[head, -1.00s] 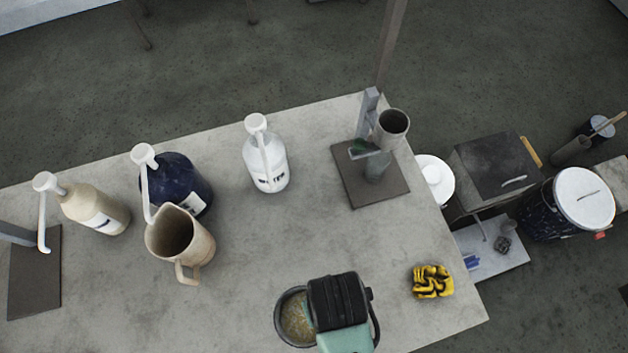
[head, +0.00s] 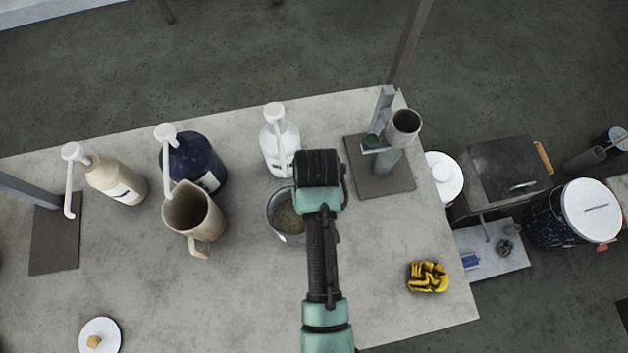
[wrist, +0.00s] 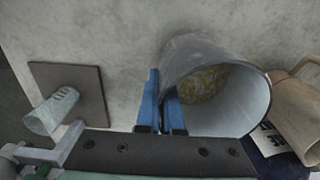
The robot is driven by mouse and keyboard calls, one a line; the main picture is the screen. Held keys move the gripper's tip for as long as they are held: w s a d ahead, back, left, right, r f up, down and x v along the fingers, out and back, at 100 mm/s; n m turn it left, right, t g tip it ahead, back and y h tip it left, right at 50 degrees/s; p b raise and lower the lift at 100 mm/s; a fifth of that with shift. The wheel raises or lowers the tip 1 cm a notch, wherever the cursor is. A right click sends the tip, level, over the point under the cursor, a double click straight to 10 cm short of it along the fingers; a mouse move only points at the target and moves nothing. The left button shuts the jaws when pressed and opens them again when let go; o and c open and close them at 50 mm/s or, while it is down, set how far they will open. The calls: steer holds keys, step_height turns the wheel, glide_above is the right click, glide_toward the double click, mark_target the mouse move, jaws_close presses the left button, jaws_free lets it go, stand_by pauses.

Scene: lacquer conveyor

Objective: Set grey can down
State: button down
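In the head view my gripper's dark body (head: 317,168) covers the can's right side and the fingertips. Whether the can's bottom touches the table (head: 385,250) is hidden.
A beige jug (head: 194,215) and a dark blue pump bottle (head: 190,160) are left, with a cream one (head: 115,180) beyond. A stand (head: 385,180) holding a cup is right.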

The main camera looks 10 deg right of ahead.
steer(key=shift+w+f+p, duration=0.3)
steer(key=shift+w+f, duration=0.2)
steer(key=shift+f, duration=0.35)
steer(key=shift+w+f+p, duration=0.25)
steer(key=shift+w+f, duration=0.2)
steer(key=shift+f, duration=0.4)
steer(key=shift+f, duration=0.2)
steer(key=c, duration=1.1)
jaws_free()
steer(key=shift+r, duration=0.1)
step_height(320, 180, up, 12)
steer(key=shift+r+b, duration=0.1)
steer(key=shift+b, duration=0.3)
